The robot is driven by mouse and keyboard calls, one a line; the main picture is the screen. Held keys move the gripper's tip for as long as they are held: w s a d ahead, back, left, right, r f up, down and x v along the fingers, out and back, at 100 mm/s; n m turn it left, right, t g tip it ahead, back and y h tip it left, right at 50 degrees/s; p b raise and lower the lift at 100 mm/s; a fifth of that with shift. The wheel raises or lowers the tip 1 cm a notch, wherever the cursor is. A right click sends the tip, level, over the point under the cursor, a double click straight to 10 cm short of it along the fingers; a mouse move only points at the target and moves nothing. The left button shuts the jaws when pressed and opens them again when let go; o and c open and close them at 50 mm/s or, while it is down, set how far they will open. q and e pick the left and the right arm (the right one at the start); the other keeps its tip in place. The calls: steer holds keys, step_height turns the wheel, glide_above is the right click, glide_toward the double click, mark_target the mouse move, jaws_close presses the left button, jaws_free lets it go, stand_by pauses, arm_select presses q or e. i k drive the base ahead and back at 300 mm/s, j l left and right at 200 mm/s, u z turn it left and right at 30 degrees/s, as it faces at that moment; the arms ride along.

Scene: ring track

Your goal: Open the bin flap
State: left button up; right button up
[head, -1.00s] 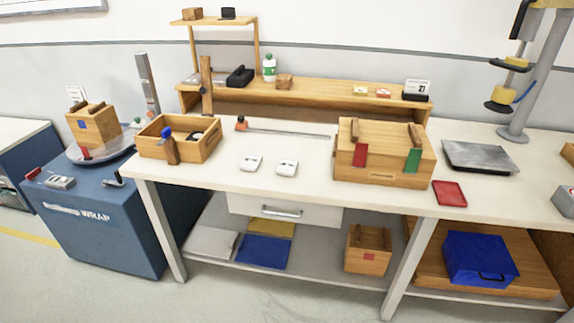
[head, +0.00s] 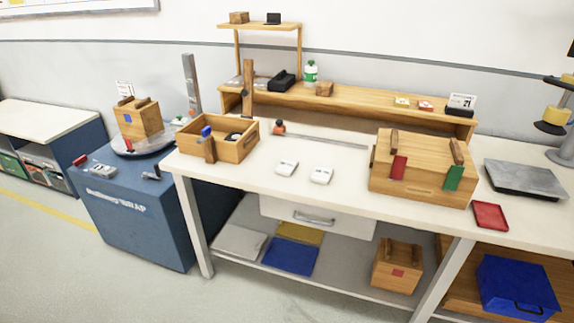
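I cannot make out a bin with a flap for certain. A closed wooden box (head: 425,175) with a red tag and a green tag hanging at its front sits on the right of the white workbench (head: 250,195). An open wooden box (head: 233,149) with a blue-topped item at its front stands at the bench's left end. Small bins (head: 50,179) sit in the open shelf of a low cabinet at the far left, too small to show any flap. Neither of my grippers is in view.
A blue wrapping machine (head: 140,222) carries a wooden box (head: 138,120) on its turntable, left of the bench. A drawer (head: 315,216) is under the bench top. A blue box (head: 517,287) is on the lower shelf. Free floor lies at front left.

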mark_target(515, 281)
steer(key=z, duration=1.8)
steer(key=i+l+u, duration=0.15)
steer(key=i+l, duration=0.05)
